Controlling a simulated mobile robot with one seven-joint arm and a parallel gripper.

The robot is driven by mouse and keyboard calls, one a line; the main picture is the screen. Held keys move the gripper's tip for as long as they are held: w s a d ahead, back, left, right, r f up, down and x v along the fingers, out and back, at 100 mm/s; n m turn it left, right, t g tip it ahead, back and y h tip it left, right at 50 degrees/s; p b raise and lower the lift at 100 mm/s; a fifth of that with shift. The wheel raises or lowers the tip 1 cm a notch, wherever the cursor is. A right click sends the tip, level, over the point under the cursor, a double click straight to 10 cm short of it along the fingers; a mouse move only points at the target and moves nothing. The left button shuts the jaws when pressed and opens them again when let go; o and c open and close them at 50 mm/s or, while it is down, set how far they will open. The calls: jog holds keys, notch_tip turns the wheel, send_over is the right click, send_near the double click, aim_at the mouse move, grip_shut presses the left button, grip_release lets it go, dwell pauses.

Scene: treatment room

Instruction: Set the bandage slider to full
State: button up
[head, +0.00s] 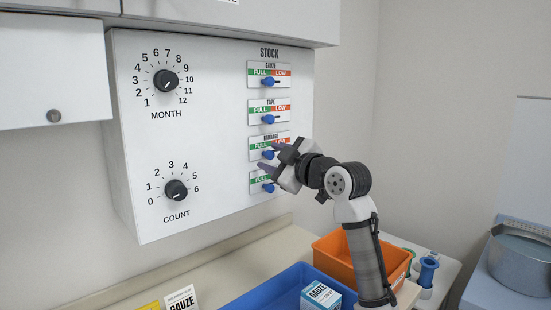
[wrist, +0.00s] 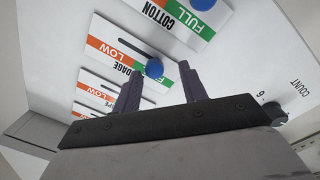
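The bandage slider is a blue knob (head: 268,154) on the third STOCK plate from the top, with FULL in green at left and LOW in orange-red at right. In the wrist view its knob (wrist: 154,68) appears beyond and between my fingertips, with bare slot running from it toward LOW.
The gauze (head: 269,82) and tape (head: 268,119) sliders sit above, and the cotton slider (head: 268,187) is close below. MONTH (head: 166,80) and COUNT (head: 176,190) dials are at left. A blue bin (head: 262,292) and an orange bin (head: 330,246) stand below.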

jog(key=shift+d, duration=0.1)
jog(key=shift+s+d+f, duration=0.1)
jog(key=shift+s+d, duration=0.2)
jog(key=b+v, duration=0.4)
jog(key=v, duration=0.8)
jog(key=shift+s+d, duration=0.25)
jog(key=shift+s, duration=0.1)
